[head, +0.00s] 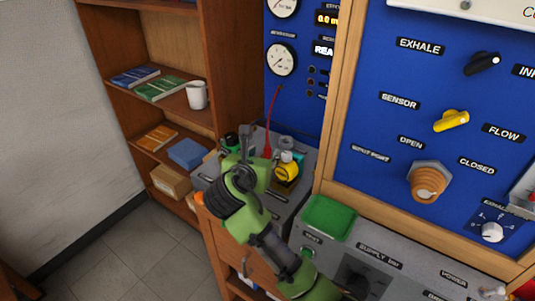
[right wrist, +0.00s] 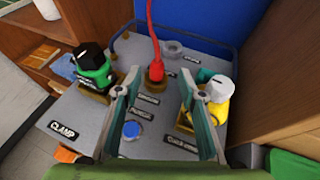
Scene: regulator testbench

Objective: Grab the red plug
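The red plug (right wrist: 155,68) stands upright in a socket on the grey bench panel, with a red cable (right wrist: 152,30) rising from its top. In the head view the plug (head: 267,153) shows just right of my right gripper (head: 246,145), and its cable runs up to the blue gauge panel. My right gripper is open. In the right wrist view its two fingers (right wrist: 158,88) stand apart, with the plug seen between and beyond their tips. I cannot tell whether either finger touches it. My left gripper is not in view.
A green-and-black knob (right wrist: 93,68) stands left of the plug and a yellow knob (right wrist: 208,101) right of it. A blue button (right wrist: 131,130) is in front. A wooden shelf (head: 172,97) with books and a mug (head: 197,95) is at left. A wood-framed blue panel (head: 440,110) is at right.

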